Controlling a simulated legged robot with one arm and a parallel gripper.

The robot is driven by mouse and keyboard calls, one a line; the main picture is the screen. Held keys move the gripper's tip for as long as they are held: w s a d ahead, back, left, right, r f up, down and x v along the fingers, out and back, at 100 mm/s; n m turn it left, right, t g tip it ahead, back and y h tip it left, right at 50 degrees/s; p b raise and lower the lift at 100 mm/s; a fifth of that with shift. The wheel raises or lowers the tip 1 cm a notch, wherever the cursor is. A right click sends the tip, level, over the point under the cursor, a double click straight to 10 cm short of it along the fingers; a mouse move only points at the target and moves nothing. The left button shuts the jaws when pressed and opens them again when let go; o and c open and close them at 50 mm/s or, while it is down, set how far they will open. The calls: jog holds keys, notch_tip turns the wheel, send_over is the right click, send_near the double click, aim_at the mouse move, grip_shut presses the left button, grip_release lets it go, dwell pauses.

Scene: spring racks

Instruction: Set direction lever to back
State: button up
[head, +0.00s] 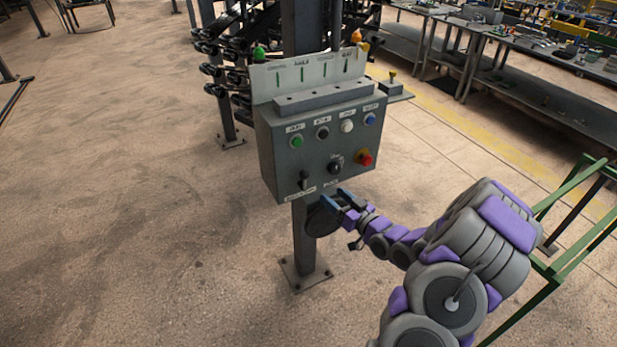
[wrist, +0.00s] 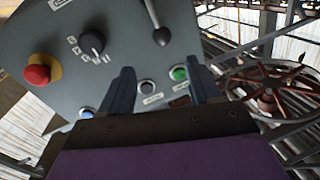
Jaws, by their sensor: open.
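The direction lever (head: 304,181) is a small dark lever on the lower left of the grey control box's front (head: 269,165) in the head view. My gripper (head: 336,196) is just below the box's lower edge, to the right of the lever. In the wrist view my gripper (wrist: 158,75) has its two fingers apart with nothing between them. The lever is apart from the fingers.
The panel also holds a black rotary knob (head: 334,168), a red emergency button (head: 365,158), and green (head: 296,142), black, white and blue buttons. A post (head: 307,238) supports the box. A green frame (head: 570,250) stands at right. Floor at left is clear.

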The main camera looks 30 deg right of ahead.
aim_at(308, 174)
jog(key=b+x, duration=0.1)
jog(key=x, duration=1.1)
jog(key=shift+w+a+b, duration=0.3)
jog(key=shift+b, duration=0.05)
jog(key=shift+c, duration=0.2)
jog(key=shift+d, duration=0.15)
jog(key=c, duration=0.4)
grip_shut()
